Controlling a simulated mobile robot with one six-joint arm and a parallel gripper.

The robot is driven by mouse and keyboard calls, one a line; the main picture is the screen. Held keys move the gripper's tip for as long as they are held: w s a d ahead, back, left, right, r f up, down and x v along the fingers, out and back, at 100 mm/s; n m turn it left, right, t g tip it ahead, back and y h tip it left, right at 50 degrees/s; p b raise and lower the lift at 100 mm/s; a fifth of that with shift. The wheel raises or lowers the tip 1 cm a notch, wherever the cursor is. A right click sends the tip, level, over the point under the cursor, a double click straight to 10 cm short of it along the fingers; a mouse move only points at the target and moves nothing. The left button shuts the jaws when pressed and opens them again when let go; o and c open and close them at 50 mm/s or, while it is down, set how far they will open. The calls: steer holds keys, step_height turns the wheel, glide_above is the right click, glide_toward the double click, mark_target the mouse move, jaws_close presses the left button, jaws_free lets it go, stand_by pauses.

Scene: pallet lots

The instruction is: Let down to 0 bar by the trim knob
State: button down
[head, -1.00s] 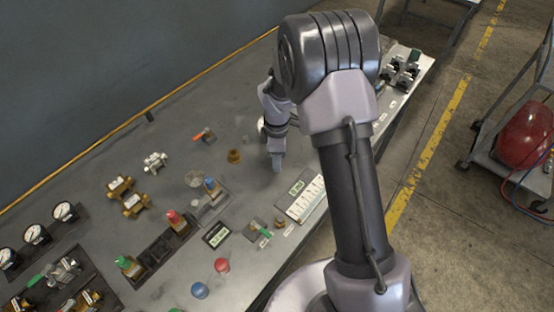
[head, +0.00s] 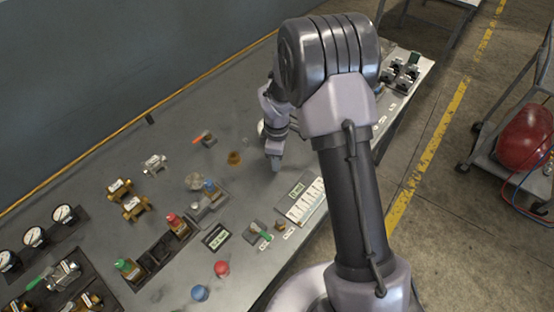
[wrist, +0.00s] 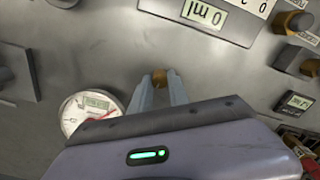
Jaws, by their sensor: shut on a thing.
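My gripper (wrist: 161,88) points down at the bench, its two pale fingers either side of a small brass-coloured knob (wrist: 160,77) and shut on it. In the head view my gripper (head: 274,163) is low over the bench, and the knob is hidden there. A round white gauge (wrist: 96,101) with a digital display and a red mark lies left of the fingers in the wrist view. Its lower part is covered by my gripper body, and its reading is too small to tell. In the head view it is mostly hidden behind my arm.
A display panel (wrist: 205,14) with a white chart is close by at the top of the wrist view. A small digital meter (wrist: 298,102) stands at right. Brass fittings (head: 128,196), a red-capped part (head: 178,224) and dial gauges (head: 64,215) occupy the bench's left.

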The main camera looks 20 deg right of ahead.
steer(key=m, duration=0.8)
steer(key=shift+b, duration=0.3)
steer(key=m, duration=0.4)
steer(key=shift+m+b, duration=0.3)
steer(key=shift+b, duration=0.05)
steer(key=m, duration=0.3)
steer(key=shift+m+b, duration=0.3)
steer(key=shift+b, duration=0.1)
steer(key=m+b, duration=0.1)
steer(key=m, duration=0.3)
steer(key=shift+m, duration=0.3)
steer(key=m+b, duration=0.1)
steer(key=m, duration=0.2)
steer(key=shift+m, duration=0.3)
steer(key=m+b, duration=0.1)
steer(key=m, duration=0.3)
steer(key=shift+b, duration=0.35)
steer(key=shift+m+b, duration=0.6)
steer(key=shift+m, duration=1.6)
